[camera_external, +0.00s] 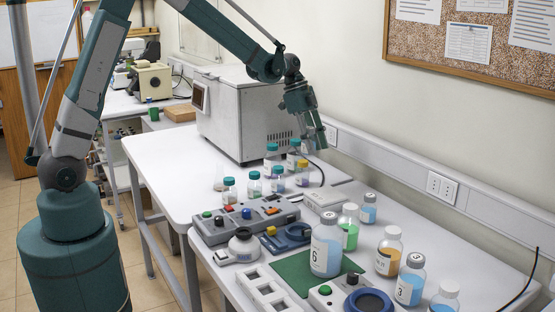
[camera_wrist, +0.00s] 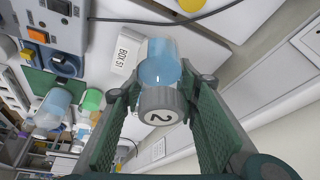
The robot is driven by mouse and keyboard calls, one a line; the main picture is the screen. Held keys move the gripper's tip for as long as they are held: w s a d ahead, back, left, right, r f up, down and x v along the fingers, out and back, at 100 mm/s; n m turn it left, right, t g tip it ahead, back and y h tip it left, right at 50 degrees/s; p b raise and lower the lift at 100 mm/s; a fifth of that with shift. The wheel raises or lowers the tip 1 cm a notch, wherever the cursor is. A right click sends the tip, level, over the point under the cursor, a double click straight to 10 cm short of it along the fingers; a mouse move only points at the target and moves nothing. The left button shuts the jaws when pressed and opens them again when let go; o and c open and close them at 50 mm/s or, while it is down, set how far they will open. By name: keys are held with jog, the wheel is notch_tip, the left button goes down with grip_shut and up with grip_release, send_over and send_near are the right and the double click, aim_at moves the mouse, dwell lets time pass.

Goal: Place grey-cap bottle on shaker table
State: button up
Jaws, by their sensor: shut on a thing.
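A grey-cap bottle (camera_wrist: 162,100) with blue liquid sits between my gripper's fingers in the wrist view, its cap marked 2 and facing the camera. My gripper (camera_external: 318,148) is shut on it, raised above the tables beside the white instrument; my gripper also shows in the wrist view (camera_wrist: 163,88). The held bottle is not clearly visible in the external view. A low device with a round dark-blue top (camera_external: 368,301), perhaps the shaker table, stands at the front edge. A smaller blue device (camera_external: 286,238) stands farther back.
Bottle 6 (camera_external: 326,246) stands on the green mat (camera_external: 294,270). Several bottles stand to the right, including green (camera_external: 349,230), orange (camera_external: 388,258) and bottle 3 (camera_external: 409,283). A flat box (camera_external: 324,198) and control panel (camera_external: 246,219) lie nearer the large instrument (camera_external: 245,113). The wall is close behind.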

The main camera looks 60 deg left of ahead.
jog(key=s+a+n, duration=0.1)
jog(key=s+a, duration=0.6)
jog(key=a, duration=0.3)
jog(key=s+a+n, duration=0.1)
jog(key=s+a, duration=0.7)
jog(key=a, duration=0.2)
jog(key=shift+t, duration=0.3)
jog(key=shift+w+f+p, duration=0.15)
jog(key=shift+f+p, duration=0.1)
jog(key=shift+f, duration=1.1)
jog(key=shift+w+f+p, duration=0.1)
jog(key=shift+f+p, duration=0.1)
jog(key=shift+f, duration=1.15)
jog(key=shift+f, duration=2.9)
jog(key=shift+f, duration=2.05)
jog(key=shift+f, duration=0.15)
